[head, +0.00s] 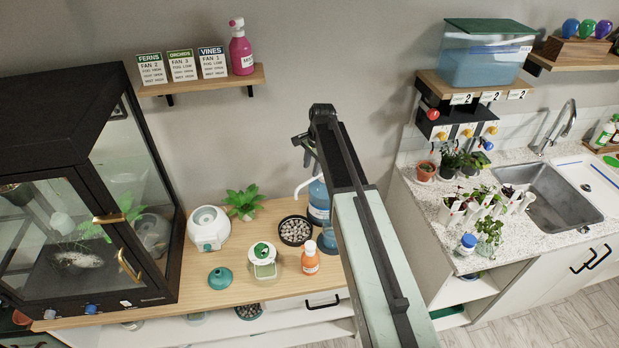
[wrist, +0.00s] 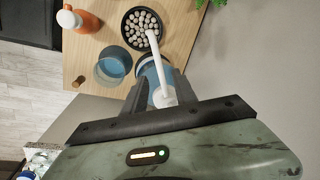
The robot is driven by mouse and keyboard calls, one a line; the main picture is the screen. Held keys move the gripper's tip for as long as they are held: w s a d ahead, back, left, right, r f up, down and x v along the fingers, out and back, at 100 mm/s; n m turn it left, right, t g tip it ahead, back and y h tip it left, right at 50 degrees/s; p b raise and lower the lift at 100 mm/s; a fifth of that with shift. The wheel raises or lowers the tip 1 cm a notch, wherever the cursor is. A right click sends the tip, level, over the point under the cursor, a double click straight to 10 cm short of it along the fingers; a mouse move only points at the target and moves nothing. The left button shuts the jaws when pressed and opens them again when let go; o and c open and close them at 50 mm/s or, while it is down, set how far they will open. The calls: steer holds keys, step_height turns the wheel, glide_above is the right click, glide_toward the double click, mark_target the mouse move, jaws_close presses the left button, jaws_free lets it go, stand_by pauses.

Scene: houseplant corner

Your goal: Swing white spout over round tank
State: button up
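The white spout (head: 303,185) curves left from the top of a blue bottle (head: 318,205) at the right end of the wooden counter. In the wrist view, the spout (wrist: 154,52) reaches up from its white base to the bowl of pebbles. My gripper (wrist: 160,82) is over the bottle, its dark fingers apart on either side of the spout's base; I cannot tell whether they touch it. In the head view, my gripper (head: 308,152) is just above the spout. A round blue open tank (wrist: 115,65) stands left of the spout, mostly hidden by my arm in the head view.
A black bowl of pebbles (head: 294,231), an orange bottle (head: 310,258), a jar with a green-and-white lid (head: 262,262) and a white round device (head: 208,228) stand close by. A glass cabinet (head: 90,200) is at left, a sink (head: 550,197) at right.

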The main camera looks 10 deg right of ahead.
mark_target(309, 181)
steer(key=f+b, duration=0.3)
steer(key=f, duration=0.1)
steer(key=w+f+b, duration=0.1)
steer(key=f+b, duration=0.1)
steer(key=shift+a+f+b, duration=0.3)
steer(key=shift+a, duration=0.05)
steer(key=shift+r, duration=0.15)
jaws_close()
stand_by(0.8)
